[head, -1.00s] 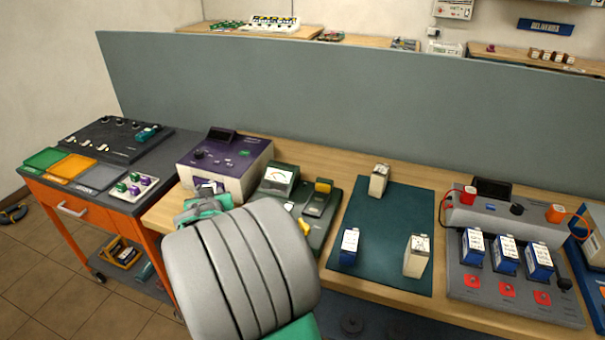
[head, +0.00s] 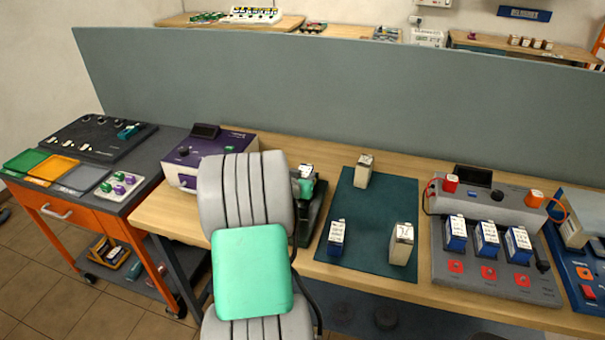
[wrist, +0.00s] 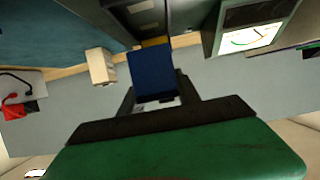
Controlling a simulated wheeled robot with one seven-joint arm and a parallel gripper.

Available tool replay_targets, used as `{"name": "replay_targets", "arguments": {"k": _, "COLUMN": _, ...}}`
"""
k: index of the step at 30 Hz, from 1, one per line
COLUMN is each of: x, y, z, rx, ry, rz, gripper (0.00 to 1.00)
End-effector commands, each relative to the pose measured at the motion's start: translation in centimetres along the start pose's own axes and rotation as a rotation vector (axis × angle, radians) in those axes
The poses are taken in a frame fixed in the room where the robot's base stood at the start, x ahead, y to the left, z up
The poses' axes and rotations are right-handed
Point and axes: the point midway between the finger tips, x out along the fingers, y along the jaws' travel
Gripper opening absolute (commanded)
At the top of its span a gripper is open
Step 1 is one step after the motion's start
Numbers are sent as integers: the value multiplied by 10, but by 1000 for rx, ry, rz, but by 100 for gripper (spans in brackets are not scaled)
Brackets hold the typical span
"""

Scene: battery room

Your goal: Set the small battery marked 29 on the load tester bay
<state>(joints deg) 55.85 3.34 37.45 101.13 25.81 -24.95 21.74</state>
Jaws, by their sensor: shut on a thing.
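My gripper (wrist: 155,100) is shut on a small blue battery (wrist: 153,72), which sits between the two fingers in the wrist view. A small white-topped piece (head: 305,170), likely this battery, shows by my gripper (head: 308,187) in the head view. Its number cannot be read. My gripper is over the dark green load tester (head: 312,222), which my arm mostly hides. The tester's white meter face (wrist: 250,37) shows in the wrist view. I cannot tell whether the battery touches the bay.
A dark green mat (head: 372,205) holds a blue battery (head: 336,238) and two cream ones (head: 364,171), (head: 402,245). A grey unit (head: 490,270) with several blue batteries stands right. A purple device (head: 215,147) stands left. A grey partition (head: 330,95) runs behind.

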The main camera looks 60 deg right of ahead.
Motion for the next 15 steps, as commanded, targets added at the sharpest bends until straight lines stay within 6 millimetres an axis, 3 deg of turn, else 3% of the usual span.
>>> {"name": "replay_targets", "arguments": {"k": 7, "x": 12, "y": -1, "z": 27, "rx": -1, "ry": 4, "rz": -1, "gripper": 0}}
{"name": "replay_targets", "arguments": {"k": 15, "x": 14, "y": -1, "z": 32, "rx": 0, "ry": 6, "rz": -2, "gripper": 0}}
